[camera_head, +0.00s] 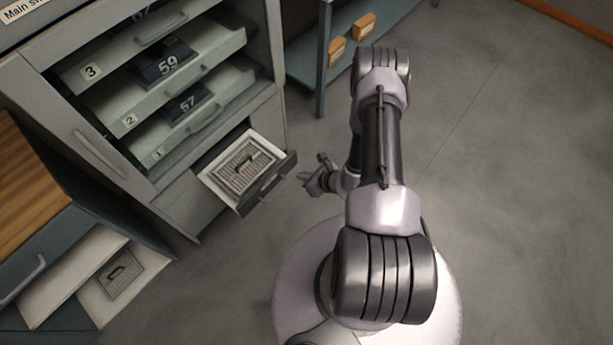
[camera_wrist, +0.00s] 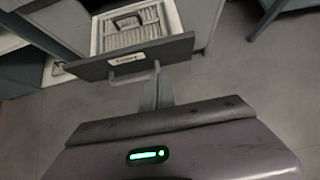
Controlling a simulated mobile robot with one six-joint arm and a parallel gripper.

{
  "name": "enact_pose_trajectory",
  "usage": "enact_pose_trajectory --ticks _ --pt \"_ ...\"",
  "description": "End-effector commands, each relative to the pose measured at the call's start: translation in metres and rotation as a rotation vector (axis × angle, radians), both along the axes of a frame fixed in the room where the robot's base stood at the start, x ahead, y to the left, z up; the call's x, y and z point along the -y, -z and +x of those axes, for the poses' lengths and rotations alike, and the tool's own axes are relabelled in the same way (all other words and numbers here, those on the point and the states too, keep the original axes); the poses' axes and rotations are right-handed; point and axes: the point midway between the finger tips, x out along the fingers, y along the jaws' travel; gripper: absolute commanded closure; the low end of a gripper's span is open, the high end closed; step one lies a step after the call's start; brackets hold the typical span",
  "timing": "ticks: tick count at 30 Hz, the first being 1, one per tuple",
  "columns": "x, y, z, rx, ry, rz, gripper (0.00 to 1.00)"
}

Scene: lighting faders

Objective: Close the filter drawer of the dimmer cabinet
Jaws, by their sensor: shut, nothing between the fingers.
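The dimmer cabinet (camera_head: 180,212) is the tall grey unit at the left in the head view. Its filter drawer (camera_head: 268,187) is pulled out at the bottom right, with a light ribbed filter (camera_head: 243,165) lying inside. In the wrist view the filter drawer front (camera_wrist: 150,57) shows a label and a handle (camera_wrist: 135,78). My gripper (camera_head: 308,181) is shut and empty, just to the right of the drawer front. In the wrist view its fingers (camera_wrist: 158,88) reach up close to the handle; I cannot tell whether they touch it.
Above are numbered dimmer trays (camera_head: 180,90) in the open cabinet. A blue shelf (camera_head: 340,65) with small orange boxes stands behind. The floor (camera_head: 510,190) at the right is clear.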

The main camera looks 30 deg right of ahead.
Motion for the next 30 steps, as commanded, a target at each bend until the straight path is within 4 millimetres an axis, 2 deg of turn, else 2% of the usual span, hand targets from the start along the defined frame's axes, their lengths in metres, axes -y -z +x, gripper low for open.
enact_pose_trajectory --ticks 1,6,12,18,30 --pt "-0.003 0.012 0.007 0.001 -0.002 0.0 1.0" --pt "-0.011 0.037 0.032 0.001 -0.004 0.0 1.0" --pt "-0.019 0.032 0.06 0.002 -0.001 -0.001 1.0" --pt "-0.022 0.03 0.068 0.001 -0.001 0.001 1.0" --pt "-0.021 0.03 0.064 0.001 0.0 0.002 1.0"
